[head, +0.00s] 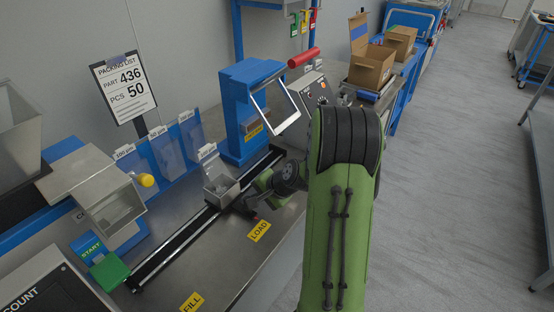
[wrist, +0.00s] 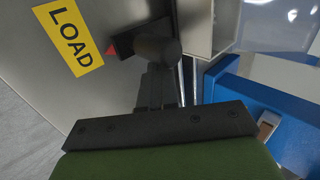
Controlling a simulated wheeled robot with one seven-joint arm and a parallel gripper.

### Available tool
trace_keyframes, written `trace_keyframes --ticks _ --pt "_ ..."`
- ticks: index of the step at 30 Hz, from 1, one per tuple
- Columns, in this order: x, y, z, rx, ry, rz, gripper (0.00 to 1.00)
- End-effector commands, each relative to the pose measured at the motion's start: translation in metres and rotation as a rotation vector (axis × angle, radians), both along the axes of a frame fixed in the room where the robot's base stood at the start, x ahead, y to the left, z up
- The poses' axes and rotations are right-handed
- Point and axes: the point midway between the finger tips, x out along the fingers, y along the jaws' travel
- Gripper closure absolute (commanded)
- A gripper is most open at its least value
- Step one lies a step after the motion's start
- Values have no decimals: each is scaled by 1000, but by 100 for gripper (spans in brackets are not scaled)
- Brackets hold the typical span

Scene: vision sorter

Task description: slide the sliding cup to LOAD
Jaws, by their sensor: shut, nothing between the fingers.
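The sliding cup (head: 221,191) is a small grey open box on the dark rail, and several small pieces seem to lie in it. In the wrist view part of the cup (wrist: 207,28) shows at the top. A dark round knob (wrist: 158,49) is beside it, with a red pointer (wrist: 112,50) close to the yellow LOAD label (wrist: 68,38). The LOAD label (head: 258,231) lies on the bench in front of the rail. My gripper (head: 247,203) is shut and empty, low beside the cup. In the wrist view its fingertips (wrist: 160,72) are against or just behind the knob; contact is unclear.
The rail (head: 180,245) runs from the green START button (head: 109,272) to the blue press-like stand (head: 238,115). A yellow FILL label (head: 191,302) is near the front. Clear blue-edged bins (head: 168,150) stand behind the rail. Bare bench lies in front.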

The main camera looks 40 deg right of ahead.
Motion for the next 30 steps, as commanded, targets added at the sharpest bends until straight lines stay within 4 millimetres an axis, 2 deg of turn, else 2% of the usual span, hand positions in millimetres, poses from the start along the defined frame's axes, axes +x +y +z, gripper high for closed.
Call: trace_keyframes --ticks 14,30 --pt "-3 11 -1 -2 1 -1 100" --pt "-1 -10 5 -1 2 -2 100"
